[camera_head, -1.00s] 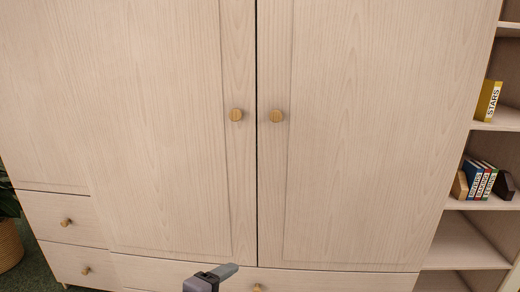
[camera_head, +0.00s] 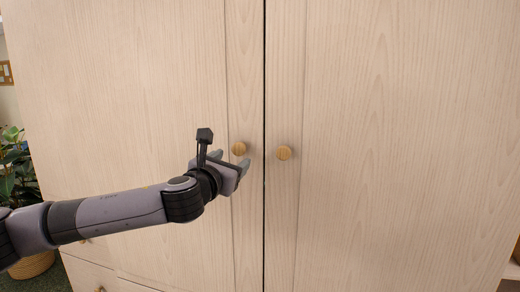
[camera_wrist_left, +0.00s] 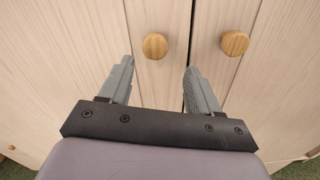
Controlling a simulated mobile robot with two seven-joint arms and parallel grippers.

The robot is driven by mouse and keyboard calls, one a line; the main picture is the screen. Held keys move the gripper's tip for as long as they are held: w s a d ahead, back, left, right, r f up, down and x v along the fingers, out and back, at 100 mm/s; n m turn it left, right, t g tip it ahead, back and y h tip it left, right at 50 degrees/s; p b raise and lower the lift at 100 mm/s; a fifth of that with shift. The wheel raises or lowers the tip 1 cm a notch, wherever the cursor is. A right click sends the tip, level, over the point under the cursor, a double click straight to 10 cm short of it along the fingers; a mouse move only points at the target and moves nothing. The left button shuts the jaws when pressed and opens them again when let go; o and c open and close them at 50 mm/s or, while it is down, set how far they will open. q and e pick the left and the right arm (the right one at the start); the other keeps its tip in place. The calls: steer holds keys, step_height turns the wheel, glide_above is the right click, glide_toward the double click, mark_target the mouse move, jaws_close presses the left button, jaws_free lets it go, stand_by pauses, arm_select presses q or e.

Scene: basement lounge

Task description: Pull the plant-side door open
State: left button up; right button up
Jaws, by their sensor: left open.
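The plant-side door (camera_head: 150,85) is the left door of a pale wood wardrobe and is closed. Its round wooden knob (camera_head: 239,149) sits near the centre gap. The knob also shows in the left wrist view (camera_wrist_left: 154,46), just beyond the fingertips and between their lines. My left gripper (camera_head: 230,158) is open and empty, close to this knob. In the left wrist view its two fingers (camera_wrist_left: 159,68) stand apart, with nothing between them. My right gripper is not in view.
The right door (camera_head: 400,130) is also closed, with its own knob (camera_head: 284,153) close beside the left one. A potted plant (camera_head: 18,175) stands at the left, past the wardrobe's side. Drawers with small knobs lie below the left door.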

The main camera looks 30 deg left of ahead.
mark_target(237, 150)
arm_select(q)
steer(key=shift+w+a+r+y, duration=0.2)
steer(key=shift+a+r+y, duration=0.1)
steer(key=shift+r, duration=0.15)
steer(key=shift+p+x, duration=0.45)
steer(key=shift+x, duration=2.95)
jaws_close()
steer(key=shift+s, duration=0.15)
